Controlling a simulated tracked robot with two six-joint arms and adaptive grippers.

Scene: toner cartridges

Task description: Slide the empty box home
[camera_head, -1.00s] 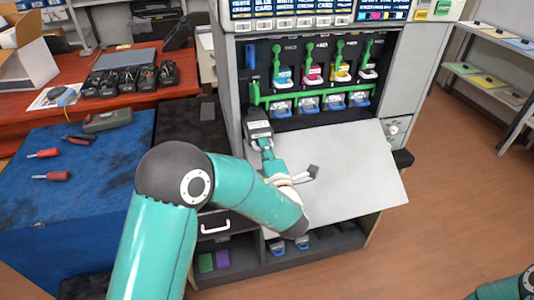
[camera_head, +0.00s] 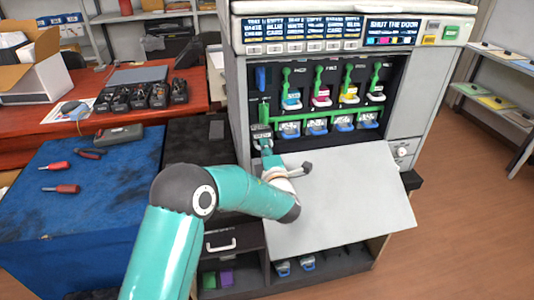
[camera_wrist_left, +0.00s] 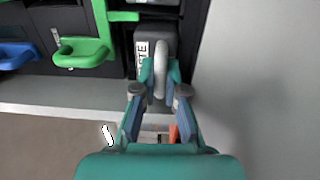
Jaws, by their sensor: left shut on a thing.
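The waste box (camera_wrist_left: 153,42) is a dark grey block with a white label partly reading "STE" and a grey loop handle (camera_wrist_left: 160,65). My left gripper (camera_wrist_left: 160,80) is shut on this handle. In the head view the box (camera_head: 261,134) is at the lower left of the printer's open front, beside the left end of the green bar (camera_head: 315,121). My left gripper (camera_head: 268,155) is in front of it, above the lowered door. The box's far end is hidden, and I cannot tell how deep it sits. My right gripper is out of view.
The lowered grey door (camera_head: 335,200) slopes out below the bays. Several coloured cartridges with green levers stand to the right of the box. A blue-topped bench (camera_head: 90,210) with screwdrivers is at left, and a red desk (camera_head: 190,80) behind it. Floor is open at right.

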